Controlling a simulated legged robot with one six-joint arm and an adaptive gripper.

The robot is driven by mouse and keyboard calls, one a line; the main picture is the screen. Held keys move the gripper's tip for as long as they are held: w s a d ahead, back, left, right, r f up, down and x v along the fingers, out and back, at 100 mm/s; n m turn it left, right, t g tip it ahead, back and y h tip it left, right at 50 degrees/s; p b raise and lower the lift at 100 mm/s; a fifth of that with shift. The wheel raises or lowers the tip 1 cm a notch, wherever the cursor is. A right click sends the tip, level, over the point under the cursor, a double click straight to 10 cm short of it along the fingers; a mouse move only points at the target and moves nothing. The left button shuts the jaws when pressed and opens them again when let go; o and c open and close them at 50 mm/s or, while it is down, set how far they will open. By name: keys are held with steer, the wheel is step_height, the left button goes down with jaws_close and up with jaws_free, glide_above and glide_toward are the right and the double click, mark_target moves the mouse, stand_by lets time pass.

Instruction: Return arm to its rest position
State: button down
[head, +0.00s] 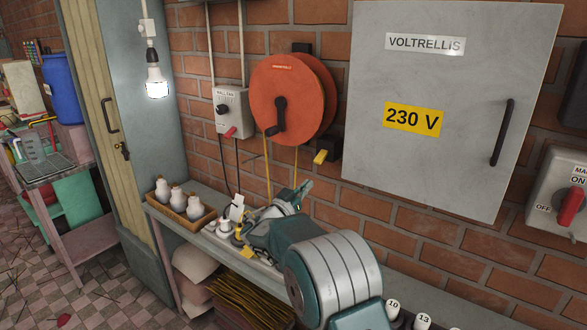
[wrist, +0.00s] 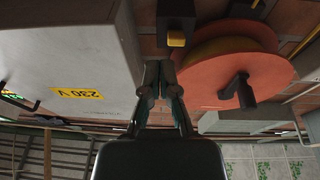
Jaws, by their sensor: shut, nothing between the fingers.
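My arm reaches up from the bottom of the head view, with its teal and grey links in front of the shelf. My gripper (head: 303,190) is at its far end, above the shelf and below the orange cable reel (head: 285,98). In the wrist view, which is upside down, the two teal fingers of my gripper (wrist: 160,66) come together at the tips with nothing held. They point toward the brick wall, between the grey cabinet (wrist: 65,55) and the orange reel (wrist: 225,65). The fingertips are small and partly hidden in the head view.
The grey 230 V cabinet (head: 450,100) and a switch box (head: 232,113) hang on the brick wall. A lit bulb (head: 157,82) hangs at left. On the shelf (head: 160,208) stand a wooden tray (head: 181,224) of white bulbs and numbered bulbs (head: 422,321). Tiled floor lies at left.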

steer(key=s+d+r+n+g+y, duration=0.1)
steer(key=s+d+r+g+y, duration=0.1)
steer(key=s+d+g, duration=0.55)
steer(key=s+d+r+g+y, duration=0.1)
steer(key=s+d+r+g, duration=0.15)
steer(key=s+d, duration=0.95)
steer(key=s+a+f+n+y, duration=0.2)
steer(key=s+a+y, duration=0.1)
steer(key=s, duration=0.5)
steer(key=s+a+f+n+y, duration=0.2)
steer(key=s+a+y, duration=0.1)
steer(key=s, duration=0.6)
steer(key=s+a+f+n+y, duration=0.2)
steer(key=s+a+y, duration=0.1)
steer(key=s, duration=0.6)
steer(key=shift+s+y, duration=0.25)
steer(key=shift+y, duration=0.45)
